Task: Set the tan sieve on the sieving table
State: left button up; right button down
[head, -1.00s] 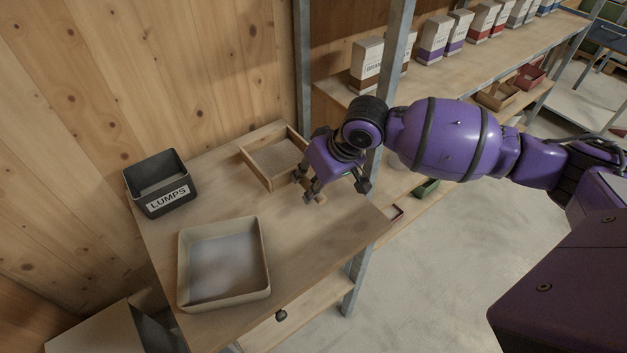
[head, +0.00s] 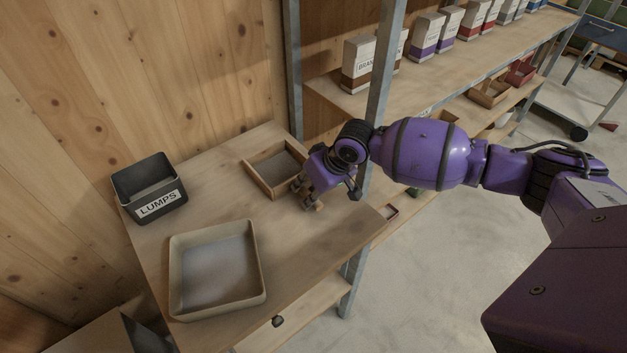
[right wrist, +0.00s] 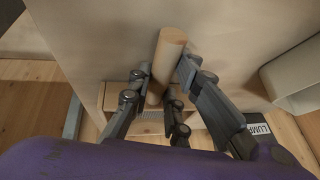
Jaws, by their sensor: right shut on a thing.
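The tan sieve (head: 262,184) is a square wooden frame with a grey mesh floor and a short round handle, at the back right of the wooden sieving table (head: 215,200). My right gripper (head: 309,197) is at its near right side, shut on the handle. In the right wrist view the pale handle (right wrist: 168,55) runs between the fingers, with the sieve's frame (right wrist: 118,93) behind them. I cannot tell whether the sieve touches the tabletop or is slightly lifted. My left gripper is not in view.
A cream square tray (head: 262,290) stands at the table's front. A black bin labelled LUMPS (head: 150,190) stands at the left. A metal shelf post (head: 383,75) rises close behind my right arm. Shelves with feed bags (head: 358,64) stand beyond. The table's middle is clear.

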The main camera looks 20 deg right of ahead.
jog(key=shift+f, duration=0.1)
jog(key=c, duration=1.6)
grip_release()
jog(key=shift+r, duration=0.25)
jog(key=shift+p+v, duration=0.55)
jog(key=shift+v, duration=5.35)
jog(key=shift+f, duration=0.1)
jog(key=shift+s, duration=0.1)
